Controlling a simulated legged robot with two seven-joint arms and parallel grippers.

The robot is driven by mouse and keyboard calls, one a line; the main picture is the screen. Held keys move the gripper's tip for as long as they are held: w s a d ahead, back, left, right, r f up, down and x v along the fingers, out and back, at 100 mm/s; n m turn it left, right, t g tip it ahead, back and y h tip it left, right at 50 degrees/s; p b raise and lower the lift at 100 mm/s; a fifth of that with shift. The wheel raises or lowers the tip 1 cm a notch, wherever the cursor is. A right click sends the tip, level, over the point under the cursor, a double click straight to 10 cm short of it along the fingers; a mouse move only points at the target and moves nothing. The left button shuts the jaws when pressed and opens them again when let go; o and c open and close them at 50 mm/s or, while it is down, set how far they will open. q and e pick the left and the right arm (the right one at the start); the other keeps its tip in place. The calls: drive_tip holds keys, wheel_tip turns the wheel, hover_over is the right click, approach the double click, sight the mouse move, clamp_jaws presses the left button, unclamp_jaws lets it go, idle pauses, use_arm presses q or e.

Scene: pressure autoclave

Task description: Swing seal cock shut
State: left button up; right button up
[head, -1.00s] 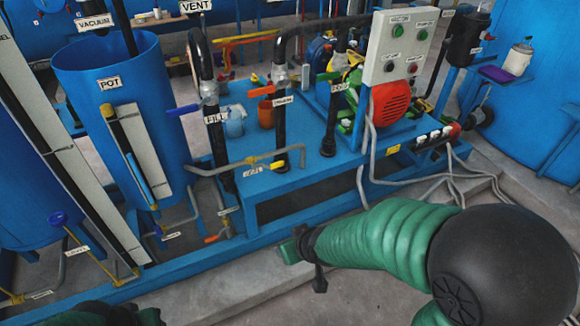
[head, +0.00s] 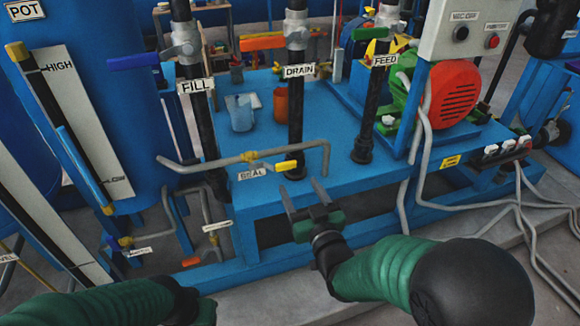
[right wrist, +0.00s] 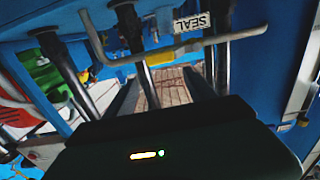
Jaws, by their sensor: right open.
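The seal cock has a yellow-tipped handle (head: 287,165) beside a white SEAL label (head: 254,172), on a thin grey pipe along the front of the blue skid. Its yellow body (head: 249,157) sits on the pipe, and the handle lies roughly along the pipe. My right gripper (head: 308,198) is open and empty, just below and right of the handle, apart from it. In the right wrist view the yellow handle (right wrist: 160,57) shows beyond the open fingers (right wrist: 165,92), near the upside-down label (right wrist: 192,23). My left gripper (head: 203,306) is at the bottom left; its fingers are unclear.
Black FILL (head: 200,125), DRAIN (head: 296,115) and FEED (head: 372,110) pipes stand behind the seal pipe. A red-faced motor (head: 452,92) is to the right. A blue pot (head: 110,70) with gauges is at left. Grey floor lies before the skid.

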sight(287, 165)
drive_tip(key=b+x, duration=0.2)
drive_tip(key=x, duration=0.8)
drive_tip(key=shift+w+a+f, duration=0.2)
drive_tip(key=shift+w+a, duration=0.05)
drive_tip(key=shift+w, duration=0.1)
drive_tip(key=shift+w+r, duration=0.1)
clamp_jaws()
